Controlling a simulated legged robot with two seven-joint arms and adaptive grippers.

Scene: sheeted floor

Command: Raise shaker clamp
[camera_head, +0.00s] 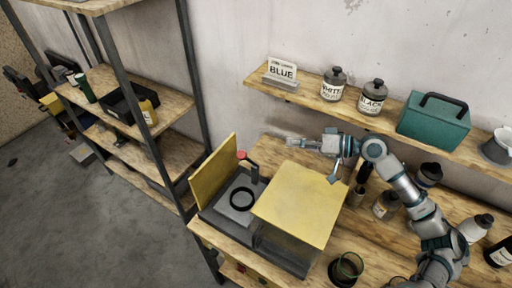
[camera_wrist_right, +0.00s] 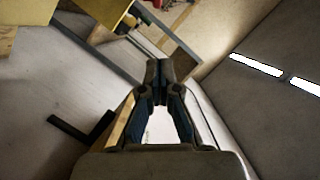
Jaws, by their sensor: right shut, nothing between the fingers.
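The shaker (camera_head: 300,203) is a grey machine with a yellow top and a raised yellow panel (camera_head: 213,172) on its left. Its clamp (camera_head: 247,161), a dark lever with a red knob, stands up at the back of the open bay. A black ring (camera_head: 243,197) lies on a grey plate in that bay. My right gripper (camera_head: 292,143) is behind and above the shaker, to the right of the red knob and apart from it, pointing left. Its fingers are shut and empty, and they meet in the wrist view (camera_wrist_right: 160,72). My left gripper is not in view.
A wall shelf (camera_head: 370,119) with bottles, a BLUE sign and a teal box (camera_head: 434,122) runs behind my right arm. Bottles and a dark glass (camera_head: 346,268) stand on the wooden bench to the right. A metal-framed rack (camera_head: 150,128) stands at left.

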